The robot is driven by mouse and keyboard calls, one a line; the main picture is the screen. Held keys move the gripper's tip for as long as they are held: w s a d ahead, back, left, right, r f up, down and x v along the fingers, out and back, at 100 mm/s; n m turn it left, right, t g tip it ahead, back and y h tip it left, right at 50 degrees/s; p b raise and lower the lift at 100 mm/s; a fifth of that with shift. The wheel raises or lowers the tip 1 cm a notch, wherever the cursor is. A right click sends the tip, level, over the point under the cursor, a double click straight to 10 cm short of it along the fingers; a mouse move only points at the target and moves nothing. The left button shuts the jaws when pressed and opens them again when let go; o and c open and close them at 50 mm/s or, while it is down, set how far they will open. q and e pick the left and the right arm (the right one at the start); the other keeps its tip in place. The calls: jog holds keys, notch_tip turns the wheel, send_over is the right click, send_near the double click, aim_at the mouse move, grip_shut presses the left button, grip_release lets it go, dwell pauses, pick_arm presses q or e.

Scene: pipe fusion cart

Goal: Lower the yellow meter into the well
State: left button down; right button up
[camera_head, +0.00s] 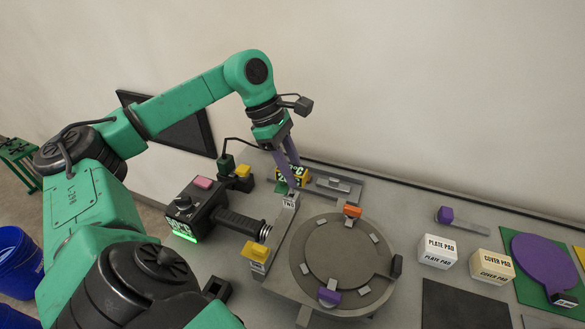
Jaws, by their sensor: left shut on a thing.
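The yellow meter (301,179), with a dark face and pale digits, shows at the back of the cart top in the head view. My left gripper (289,172) reaches down from above with its purple fingers and is shut on the meter. The fingers cover part of the meter. A grey fixture (356,193) lies just right of the meter, and a grey post marked TWO (289,203) stands in front of it. I cannot make out the well's opening, or whether the meter touches anything below. My right gripper is not in view.
A round grey plate fixture (336,262) with clips stands in front. A black device with a green display (184,235) and ribbed handle is left. Plate pad (437,250) and cover pad (492,266) boxes and a purple disc (545,262) are right. A wall rises behind.

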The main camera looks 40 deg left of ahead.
pick_arm(q)
jog(key=shift+f+b, duration=1.05)
jog(key=shift+f, duration=0.05)
jog(key=shift+r+p, duration=1.05)
jog(key=shift+r, duration=0.05)
jog(key=shift+f+b, duration=1.15)
jog(key=shift+b, duration=0.05)
dwell(0.4)
jog(key=shift+c, duration=2.2)
grip_release()
jog(key=shift+r, duration=0.1)
